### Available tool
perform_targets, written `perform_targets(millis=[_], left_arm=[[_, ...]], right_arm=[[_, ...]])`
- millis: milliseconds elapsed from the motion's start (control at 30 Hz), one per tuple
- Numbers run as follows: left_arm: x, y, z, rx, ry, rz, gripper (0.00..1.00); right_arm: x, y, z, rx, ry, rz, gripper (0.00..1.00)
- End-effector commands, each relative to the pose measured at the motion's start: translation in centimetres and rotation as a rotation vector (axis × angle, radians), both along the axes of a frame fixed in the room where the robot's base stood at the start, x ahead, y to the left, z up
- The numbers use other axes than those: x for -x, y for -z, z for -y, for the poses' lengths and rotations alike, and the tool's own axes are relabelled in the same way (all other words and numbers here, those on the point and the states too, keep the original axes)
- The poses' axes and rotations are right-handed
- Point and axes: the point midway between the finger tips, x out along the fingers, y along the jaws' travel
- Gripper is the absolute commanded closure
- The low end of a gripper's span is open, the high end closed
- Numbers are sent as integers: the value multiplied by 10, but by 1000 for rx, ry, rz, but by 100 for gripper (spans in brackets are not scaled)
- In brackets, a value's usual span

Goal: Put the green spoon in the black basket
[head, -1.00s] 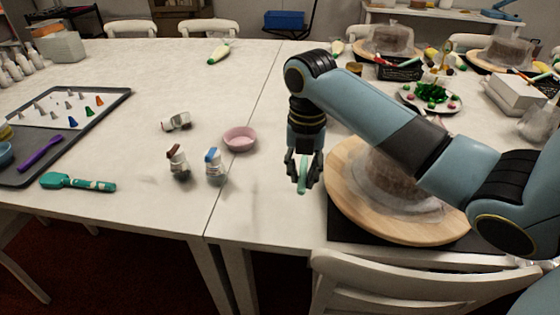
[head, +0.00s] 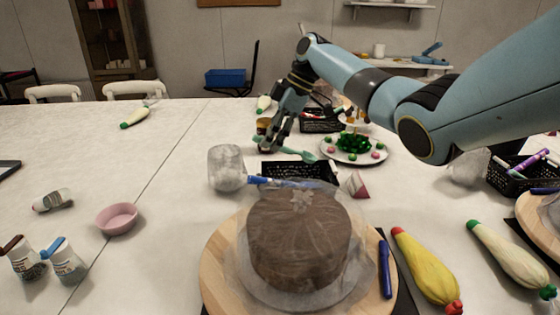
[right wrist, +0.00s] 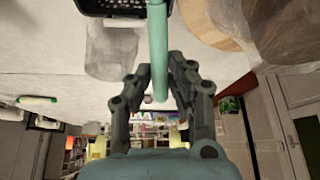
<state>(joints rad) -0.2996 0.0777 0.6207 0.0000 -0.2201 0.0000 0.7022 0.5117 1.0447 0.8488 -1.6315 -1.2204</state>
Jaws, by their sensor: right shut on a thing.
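My right gripper (head: 274,142) is shut on the green spoon (head: 300,153). It holds the spoon above the far part of the table, with the pale green shaft sticking out to the right. The spoon also shows between the fingers in the right wrist view (right wrist: 157,42). A black basket (head: 325,174) stands just behind the cake, nearer than the gripper and a little to its right. A black basket also shows at the top of the right wrist view (right wrist: 112,8), left of the spoon. My left gripper is not in view.
A plastic-wrapped brown cake (head: 298,240) stands on a wooden turntable (head: 220,262) in front. A clear jar (head: 227,168) is left of the basket. A plate of green decorations (head: 353,148) and another black basket (head: 318,125) lie beyond. A third basket (head: 515,182) is far right.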

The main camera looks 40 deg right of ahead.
Motion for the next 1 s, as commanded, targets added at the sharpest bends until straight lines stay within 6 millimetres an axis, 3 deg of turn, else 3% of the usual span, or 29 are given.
perform_targets(millis=[167,367,1000], left_arm=[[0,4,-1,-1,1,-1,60],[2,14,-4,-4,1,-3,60],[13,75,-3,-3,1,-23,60]], right_arm=[[-5,-1,1,-12,33,7,100],[-4,11,1,-10,32,7,100],[-4,81,1,-9,29,5,100]])
